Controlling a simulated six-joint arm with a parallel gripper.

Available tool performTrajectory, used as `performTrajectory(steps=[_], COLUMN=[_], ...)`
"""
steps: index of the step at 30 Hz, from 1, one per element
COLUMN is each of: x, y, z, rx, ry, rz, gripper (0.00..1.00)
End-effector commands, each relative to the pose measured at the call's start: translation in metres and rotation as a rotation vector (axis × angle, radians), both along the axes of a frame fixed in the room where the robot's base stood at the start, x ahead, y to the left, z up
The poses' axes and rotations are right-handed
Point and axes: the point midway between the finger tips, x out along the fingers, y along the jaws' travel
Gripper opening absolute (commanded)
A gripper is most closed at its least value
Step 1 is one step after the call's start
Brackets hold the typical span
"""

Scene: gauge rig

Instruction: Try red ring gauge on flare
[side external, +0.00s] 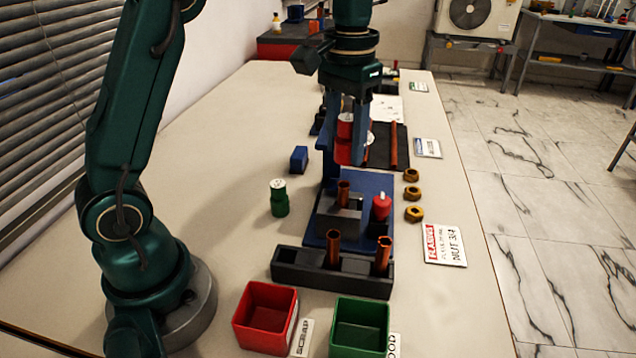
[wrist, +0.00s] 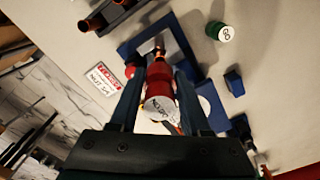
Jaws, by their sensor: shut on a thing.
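My gripper (side external: 346,152) is shut on the red ring gauge (side external: 345,130), which has a white marked end. The gauge also shows between the fingers in the wrist view (wrist: 158,78). Below it, a copper tube (side external: 343,192) stands upright in a grey clamp block (side external: 338,218) on a blue plate (side external: 372,182). In the side view a small gap shows between the gauge and the tube's top. The wrist view shows the tube's end (wrist: 159,49) just beyond the gauge; its flare is too small to judge.
A red knobbed piece (side external: 381,207) stands right of the clamp. A green gauge (side external: 279,198) and blue block (side external: 299,159) stand left. A black rack (side external: 300,265) with copper tubes, a red bin (side external: 264,340) and a green bin (side external: 358,345) are in front. Brass nuts (side external: 412,194) lie right.

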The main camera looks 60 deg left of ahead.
Motion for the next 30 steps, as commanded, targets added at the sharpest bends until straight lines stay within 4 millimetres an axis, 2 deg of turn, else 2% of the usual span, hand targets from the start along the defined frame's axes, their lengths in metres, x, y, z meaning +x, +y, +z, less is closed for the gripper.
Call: performTrajectory(steps=[30], x=[0.0], y=[0.0], z=[-0.038], rx=[0.0], ry=[0.001], rz=[0.001], gripper=[0.0])
